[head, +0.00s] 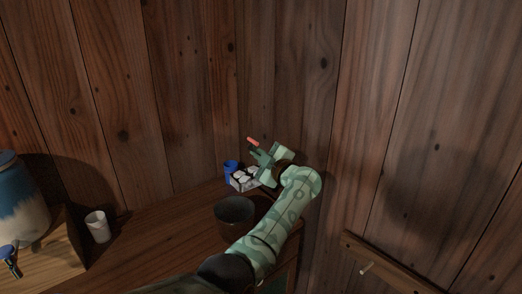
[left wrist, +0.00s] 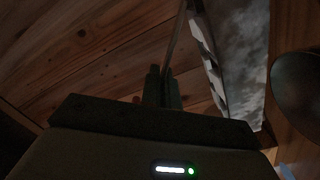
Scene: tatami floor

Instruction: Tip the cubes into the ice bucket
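A small pale tray of whitish cubes (head: 244,181) is at the back of the wooden counter, beside my left gripper (head: 264,160). In the left wrist view the two fingers (left wrist: 162,87) are close together with a thin edge between them, apparently the tray's rim. The tray (left wrist: 212,58) shows there as a slanted pale strip with a cloudy grey face. The dark ice bucket (head: 234,208) stands upright in front of the tray; a dark rounded shape at the right of the wrist view (left wrist: 298,88) looks like it. The bucket's inside is too dark to read. My right gripper is out of view.
A blue cup (head: 231,168) stands just behind the tray. A white cup (head: 98,226) and a large blue-and-white jar (head: 24,205) are at left. Plank walls close the back and right. A wooden rail with a peg (head: 367,268) is at lower right.

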